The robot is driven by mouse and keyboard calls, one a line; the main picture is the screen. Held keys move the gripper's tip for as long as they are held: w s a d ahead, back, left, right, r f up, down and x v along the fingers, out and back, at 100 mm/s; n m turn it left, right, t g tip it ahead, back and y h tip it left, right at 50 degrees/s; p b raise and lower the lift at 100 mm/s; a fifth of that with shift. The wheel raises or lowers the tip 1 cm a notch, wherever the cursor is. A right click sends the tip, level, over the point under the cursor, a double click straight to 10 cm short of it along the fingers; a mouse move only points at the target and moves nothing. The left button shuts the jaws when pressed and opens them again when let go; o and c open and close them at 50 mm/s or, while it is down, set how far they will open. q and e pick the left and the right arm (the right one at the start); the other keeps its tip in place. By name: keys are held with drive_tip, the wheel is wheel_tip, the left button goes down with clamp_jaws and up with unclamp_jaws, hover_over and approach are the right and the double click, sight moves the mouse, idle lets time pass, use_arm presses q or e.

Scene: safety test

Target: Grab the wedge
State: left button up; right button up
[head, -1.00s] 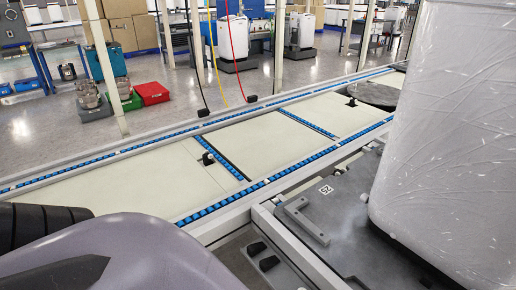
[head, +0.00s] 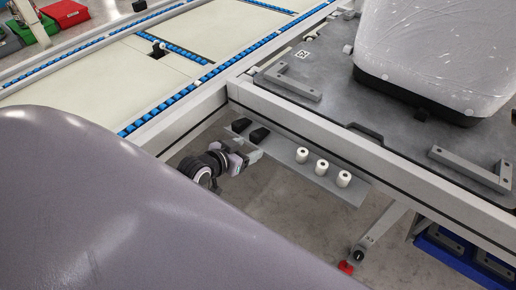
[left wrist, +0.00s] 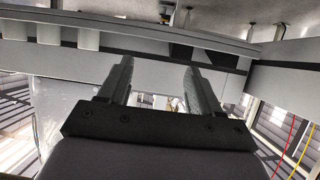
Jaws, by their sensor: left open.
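Two small black wedges, a left one (head: 240,125) and a right one (head: 259,135), sit side by side on a narrow grey shelf (head: 285,160) below the conveyor frame. My left gripper (head: 252,157) is open just in front of the shelf, close to the wedges and apart from them as far as I can tell. In the left wrist view, the two fingers (left wrist: 156,66) are spread with nothing between them. Dark wedge shapes (left wrist: 222,60) show beyond the right finger, one partly hidden by it. My right gripper is out of view.
Three white cylinders (head: 322,167) stand on the shelf right of the wedges. The frame beam (head: 330,145) runs just above the shelf. A wrapped load (head: 440,50) stands on a grey plate (head: 400,125). Below the shelf is open floor, with a red-footed leg (head: 347,267).

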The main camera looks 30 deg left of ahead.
sight(255, 134)
use_arm(q)
drive_tip(key=w+a, duration=0.1)
drive_tip(key=w+a+f+b, duration=0.1)
drive_tip(key=shift+w+a, duration=0.1)
drive_tip(key=shift+w, duration=0.25)
drive_tip(key=shift+w+a+n+t+b, duration=0.3)
drive_tip(key=shift+w+b, duration=0.2)
drive_tip(key=shift+b, duration=0.05)
drive_tip(key=shift+w+f, duration=0.25)
drive_tip(key=shift+w, duration=0.35)
drive_tip(key=b+x, duration=0.2)
drive_tip(key=x, duration=0.2)
drive_tip(key=shift+w+b, duration=0.2)
drive_tip(key=shift+b, duration=0.15)
drive_tip(key=shift+w+f, duration=0.2)
drive_tip(key=shift+w, duration=0.1)
drive_tip(key=shift+w+d, duration=0.1)
drive_tip(key=shift+w, duration=0.1)
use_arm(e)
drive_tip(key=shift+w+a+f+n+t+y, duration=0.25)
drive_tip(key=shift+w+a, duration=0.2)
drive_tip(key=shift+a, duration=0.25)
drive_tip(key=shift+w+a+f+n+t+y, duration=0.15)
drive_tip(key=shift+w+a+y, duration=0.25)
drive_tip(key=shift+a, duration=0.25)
use_arm(q)
drive_tip(key=c, duration=1.1)
